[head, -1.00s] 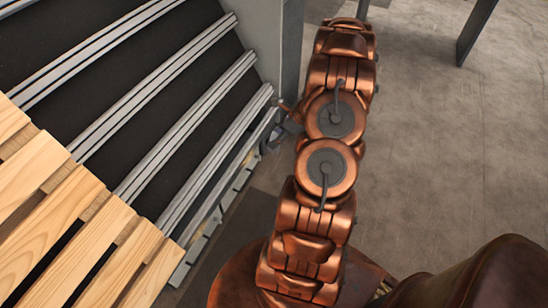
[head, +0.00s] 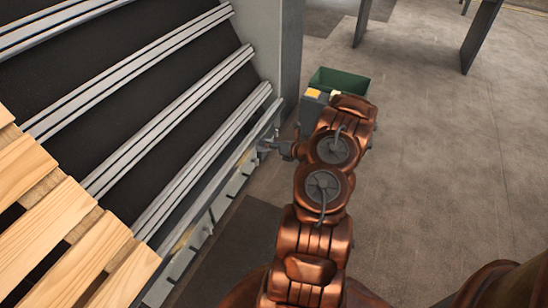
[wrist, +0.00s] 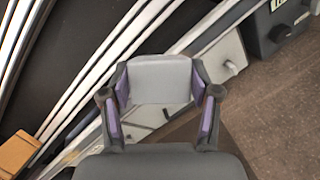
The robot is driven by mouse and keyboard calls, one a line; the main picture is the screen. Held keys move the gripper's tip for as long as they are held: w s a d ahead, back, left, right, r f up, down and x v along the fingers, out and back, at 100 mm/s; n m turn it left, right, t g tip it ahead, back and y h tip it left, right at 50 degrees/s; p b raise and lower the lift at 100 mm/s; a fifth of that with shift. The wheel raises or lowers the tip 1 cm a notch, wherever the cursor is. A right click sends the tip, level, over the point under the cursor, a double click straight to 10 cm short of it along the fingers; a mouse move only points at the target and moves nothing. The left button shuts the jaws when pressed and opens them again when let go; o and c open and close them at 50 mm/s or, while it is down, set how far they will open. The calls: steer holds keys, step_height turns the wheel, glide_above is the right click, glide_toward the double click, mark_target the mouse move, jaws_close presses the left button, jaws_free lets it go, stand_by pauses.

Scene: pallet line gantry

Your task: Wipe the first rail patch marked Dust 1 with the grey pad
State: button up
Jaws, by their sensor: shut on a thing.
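My gripper (wrist: 160,100) is shut on the grey pad (wrist: 160,78), a flat light-grey block between its purple-lined fingers in the wrist view. In the head view, my gripper (head: 266,146) is small, beside the outer side rail (head: 215,190) of the conveyor. Yellow-brown dusty patches show on this rail, one nearer (head: 182,240) and one farther (head: 243,156), close to my gripper. A yellowish patch (wrist: 70,156) also shows at lower left in the wrist view, apart from the pad. I cannot read a Dust 1 mark. Whether the pad touches the rail is unclear.
A wooden pallet (head: 85,232) lies on the conveyor rails at left. A grey post (head: 290,60) rises at the rail's far end.

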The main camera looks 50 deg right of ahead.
steer(key=w+d+f+m+t+h+b, duration=0.1)
steer(key=w+f+b, duration=0.3)
steer(key=w+f, duration=0.1)
steer(key=shift+f+m+h, duration=0.4)
steer(key=shift+f, duration=0.5)
steer(key=shift+w+a+f+b, duration=0.1)
steer(key=shift+w+f+b, duration=0.15)
steer(key=shift+w, duration=0.3)
steer(key=shift+w+a+f+b, duration=0.15)
steer(key=shift+w+f, duration=0.15)
steer(key=shift+w, duration=0.2)
stand_by(0.9)
steer(key=shift+s+a+r+p, duration=0.15)
steer(key=shift+s+a, duration=0.15)
steer(key=shift+a, duration=0.5)
steer(key=shift+s+a+f+p, duration=0.15)
steer(key=shift+s+a, duration=0.15)
steer(key=shift+a, duration=0.5)
steer(key=shift+s+a, duration=0.2)
steer(key=shift+a, duration=0.55)
steer(key=shift+s+a, duration=0.15)
steer(key=shift+a, duration=0.55)
steer(key=shift+s+a, duration=0.2)
steer(key=shift+a, duration=0.55)
steer(key=shift+s+a+p, duration=0.3)
steer(key=shift+a+p, duration=0.15)
steer(key=shift+a, duration=0.5)
steer(key=shift+s+a+p, duration=0.3)
steer(key=shift+a+p, duration=0.1)
steer(key=shift+a, duration=0.5)
